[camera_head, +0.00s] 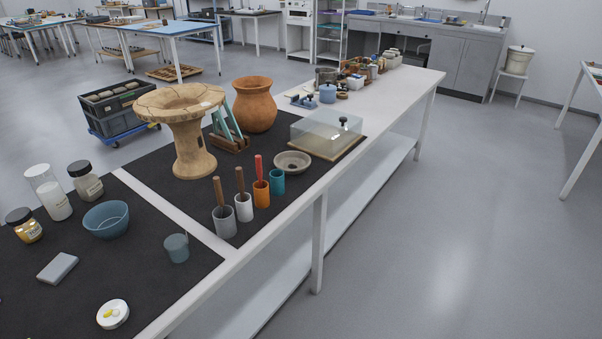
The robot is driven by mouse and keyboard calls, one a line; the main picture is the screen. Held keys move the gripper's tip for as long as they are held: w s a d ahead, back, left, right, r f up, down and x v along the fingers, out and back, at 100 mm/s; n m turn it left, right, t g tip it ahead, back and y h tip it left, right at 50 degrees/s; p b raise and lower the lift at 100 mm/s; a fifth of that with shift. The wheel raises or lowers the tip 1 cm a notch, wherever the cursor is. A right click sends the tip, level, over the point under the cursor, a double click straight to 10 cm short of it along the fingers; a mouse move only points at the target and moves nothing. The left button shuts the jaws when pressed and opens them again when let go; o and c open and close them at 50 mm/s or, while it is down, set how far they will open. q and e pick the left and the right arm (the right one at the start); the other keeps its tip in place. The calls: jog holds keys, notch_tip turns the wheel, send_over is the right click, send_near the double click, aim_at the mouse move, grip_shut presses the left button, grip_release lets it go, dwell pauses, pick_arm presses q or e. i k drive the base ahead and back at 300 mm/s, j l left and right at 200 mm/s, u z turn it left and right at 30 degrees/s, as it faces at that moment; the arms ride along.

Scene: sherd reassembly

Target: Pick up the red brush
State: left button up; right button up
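The red brush (258,167) stands upright in an orange cup (261,194) near the table's front edge. Only its red handle shows; its lower part is hidden inside the cup. A teal cup (277,182) stands just right of the orange cup. To the left, a white cup (244,208) and a grey cup (224,221) each hold a brown-handled brush. Neither of my grippers shows in the head view.
A wooden pedestal stand (195,150), a terracotta pot (254,104), a shallow grey dish (292,161) and a clear box (327,132) stand around the cups. A blue bowl (106,219) and a small blue-grey pot (177,248) lie nearer. The floor right of the table is clear.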

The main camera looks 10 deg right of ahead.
aim_at(258, 157)
jog(key=u, duration=1)
jog(key=l+u, duration=0.8)
jog(key=u, duration=0.15)
jog(key=k+l+u, duration=0.25)
jog(key=l, duration=0.15)
jog(key=l+u, duration=0.25)
jog(key=l, duration=0.15)
jog(key=k, duration=0.05)
